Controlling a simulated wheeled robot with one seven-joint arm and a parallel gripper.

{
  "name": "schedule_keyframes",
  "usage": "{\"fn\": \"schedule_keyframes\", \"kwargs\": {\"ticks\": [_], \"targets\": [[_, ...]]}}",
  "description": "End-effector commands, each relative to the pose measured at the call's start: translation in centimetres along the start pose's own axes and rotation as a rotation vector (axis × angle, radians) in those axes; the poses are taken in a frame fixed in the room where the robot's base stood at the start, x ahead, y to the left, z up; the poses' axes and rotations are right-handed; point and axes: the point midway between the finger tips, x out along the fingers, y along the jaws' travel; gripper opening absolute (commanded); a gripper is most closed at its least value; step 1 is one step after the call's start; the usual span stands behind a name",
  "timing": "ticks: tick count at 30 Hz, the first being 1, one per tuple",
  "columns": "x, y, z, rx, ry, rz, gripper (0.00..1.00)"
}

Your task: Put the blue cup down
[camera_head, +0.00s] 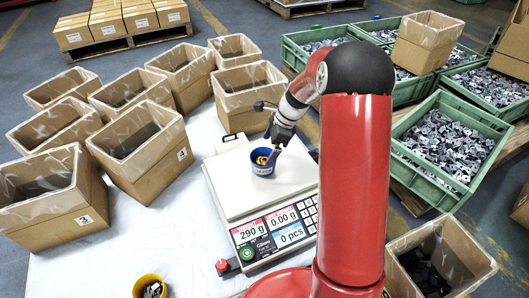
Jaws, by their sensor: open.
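The blue cup (262,168) stands upright on the light plate of the weighing scale (236,203). Whether a finger touches the cup is too small to tell. The scale's display reads 290 g, 0.00 g and 0 pcs.
Several open cardboard boxes (50,209) stand left of and behind the scale on the white table (133,243). A yellow-rimmed cup (150,280) with metal parts is at the front edge. Green crates (425,187) of stamped parts are at right.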

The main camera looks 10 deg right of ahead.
Motion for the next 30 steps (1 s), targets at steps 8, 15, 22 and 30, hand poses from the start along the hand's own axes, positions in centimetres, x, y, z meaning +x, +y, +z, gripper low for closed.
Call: {"fn": "schedule_keyframes", "kwargs": {"ticks": [8,15,22,30], "targets": [[-5.4,0.0,0.1,-0.001,0.000,-0.001,0.99],[-7.8,0.7,0.7,-0.055,0.014,-0.009,0.99],[-14.2,7.2,4.3,-0.482,0.132,-0.072,0.99],[-19.9,18.4,6.5,-1.122,0.342,-0.116,0.99]]}}
